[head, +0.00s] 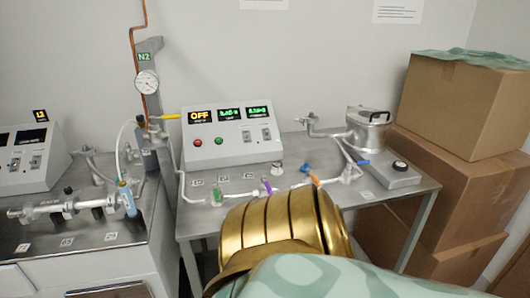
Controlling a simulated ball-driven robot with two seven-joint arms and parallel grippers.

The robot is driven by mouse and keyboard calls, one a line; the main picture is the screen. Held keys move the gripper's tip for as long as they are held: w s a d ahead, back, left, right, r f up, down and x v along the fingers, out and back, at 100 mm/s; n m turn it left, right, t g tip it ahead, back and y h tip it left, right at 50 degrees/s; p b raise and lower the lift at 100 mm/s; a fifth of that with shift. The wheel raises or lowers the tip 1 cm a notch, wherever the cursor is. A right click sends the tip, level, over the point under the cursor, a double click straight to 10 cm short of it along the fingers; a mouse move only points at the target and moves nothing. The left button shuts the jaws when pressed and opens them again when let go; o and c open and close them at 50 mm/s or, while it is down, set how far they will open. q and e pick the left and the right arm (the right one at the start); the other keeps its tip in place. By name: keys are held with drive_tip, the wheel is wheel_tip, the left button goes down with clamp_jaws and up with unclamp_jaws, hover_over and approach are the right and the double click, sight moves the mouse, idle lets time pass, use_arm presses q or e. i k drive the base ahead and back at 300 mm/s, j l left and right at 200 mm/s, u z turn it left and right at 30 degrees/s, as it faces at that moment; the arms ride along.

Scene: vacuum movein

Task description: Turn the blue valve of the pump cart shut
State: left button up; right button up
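Several blue valve parts show, and I cannot tell for certain which belongs to the pump cart. A blue upright handle (127,198) sits at the right end of the silver pipework on the left steel-topped unit (90,240). On the middle bench (400,191), a small blue lever (361,162) lies on the pipe beside the silver lidded vessel (368,130). A blue piece (306,168) sits next to an orange handle (315,180) on the same bench. The handles are too small to tell open from shut. Neither gripper is in view.
A large gold ribbed cylinder (272,222) and pale green patterned cloth (325,275) fill the near foreground and hide the bench's front. Cardboard boxes (455,185) are stacked at the right. A control box (230,146) reading OFF stands on the bench; a pressure gauge (147,82) hangs behind.

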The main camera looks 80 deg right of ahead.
sight(349, 167)
drive_tip(key=z, duration=3.45)
